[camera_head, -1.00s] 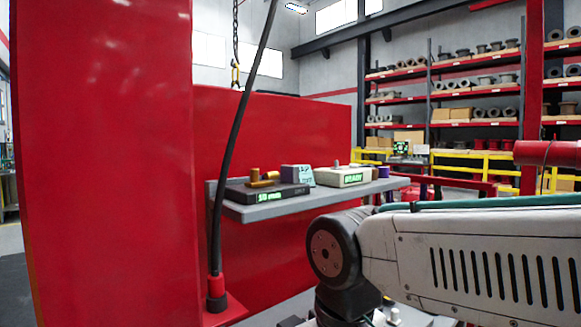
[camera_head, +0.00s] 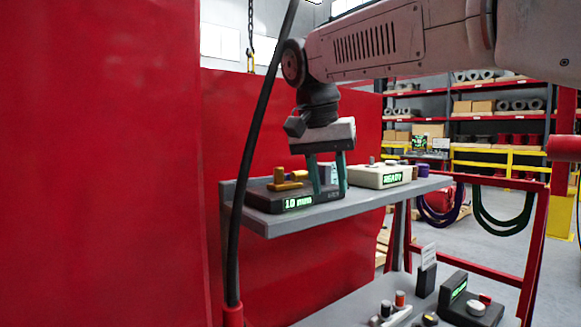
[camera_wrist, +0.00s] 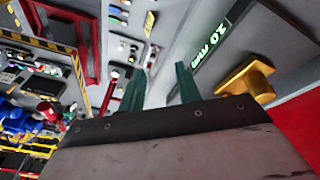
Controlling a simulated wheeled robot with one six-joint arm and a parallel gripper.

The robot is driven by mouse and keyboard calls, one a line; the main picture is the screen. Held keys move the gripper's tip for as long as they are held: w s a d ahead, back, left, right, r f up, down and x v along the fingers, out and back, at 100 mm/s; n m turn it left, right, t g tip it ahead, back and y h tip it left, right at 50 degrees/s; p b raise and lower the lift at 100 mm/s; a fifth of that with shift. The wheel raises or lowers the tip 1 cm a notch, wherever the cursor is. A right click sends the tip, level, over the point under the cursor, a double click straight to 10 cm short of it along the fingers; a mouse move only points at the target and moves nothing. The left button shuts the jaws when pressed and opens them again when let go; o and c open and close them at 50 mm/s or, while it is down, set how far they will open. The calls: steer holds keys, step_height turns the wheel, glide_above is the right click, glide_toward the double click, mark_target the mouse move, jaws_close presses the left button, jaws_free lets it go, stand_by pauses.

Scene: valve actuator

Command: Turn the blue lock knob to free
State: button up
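I cannot make out a blue lock knob in either view. My gripper (camera_head: 328,188) points down at the upper shelf (camera_head: 275,223), beside the black box with the "10 mm" display (camera_head: 265,199). Its two green fingers are apart. Part of a pale block shows between or behind them. In the wrist view, my gripper (camera_wrist: 161,78) shows the same gap with nothing held. A brass fitting (camera_wrist: 245,84) lies right of the fingers there; brass parts (camera_head: 288,180) also show on the black box. Whether the fingertips touch the box or shelf, I cannot tell.
A cream box reading "READY" (camera_head: 382,175) stands right of my gripper. A lower shelf (camera_head: 345,305) holds small knobbed devices (camera_head: 391,308) and a black unit (camera_head: 470,300). A black cable (camera_head: 255,130) hangs at left before a red wall (camera_head: 100,160). Hoses (camera_head: 503,225) hang at right.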

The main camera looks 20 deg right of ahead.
steer(key=w+a+r+m+h, duration=0.1)
steer(key=w+a+r+m, duration=0.25)
steer(key=w, duration=0.35)
steer(key=w+a+r+m+h, duration=0.1)
steer(key=w+a+r+m, duration=0.2)
steer(key=w, duration=0.4)
steer(key=x, duration=0.2)
steer(key=d+x, duration=0.1)
steer(key=x, duration=0.4)
steer(key=shift+w+d+r, duration=0.15)
steer(key=shift+d+r, duration=0.05)
steer(key=shift+r, duration=0.05)
jaws_close()
